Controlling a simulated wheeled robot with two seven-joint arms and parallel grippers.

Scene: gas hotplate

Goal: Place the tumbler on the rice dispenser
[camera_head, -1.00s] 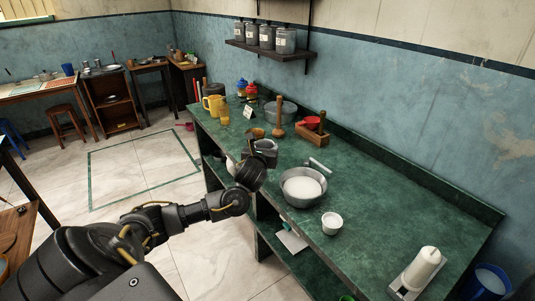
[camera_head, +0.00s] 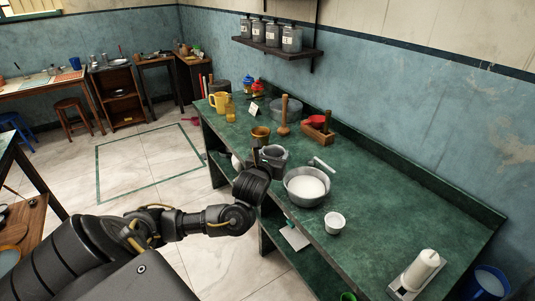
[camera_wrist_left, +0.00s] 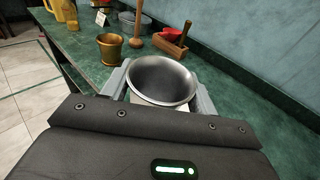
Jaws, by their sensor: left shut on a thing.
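The tumbler (camera_wrist_left: 165,82), a grey metal cup with a wide round mouth, is between the fingers of my left gripper (camera_wrist_left: 163,92) in the left wrist view. It is upright and looks empty inside. In the head view my left gripper (camera_head: 272,157) is at the front edge of the green counter, left of the metal bowl, shut on the tumbler. The tumbler's lower part is hidden, so I cannot tell its height above the counter. I cannot make out for certain which thing is the rice dispenser. My right gripper is not in view.
A metal bowl of white stuff (camera_head: 307,187) and a white cup (camera_head: 334,222) stand on the green counter (camera_head: 400,205). A brass mortar (camera_head: 261,135), wooden pestle (camera_head: 284,115) and wooden box (camera_head: 318,131) stand behind the gripper. The counter's right part is mostly clear.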

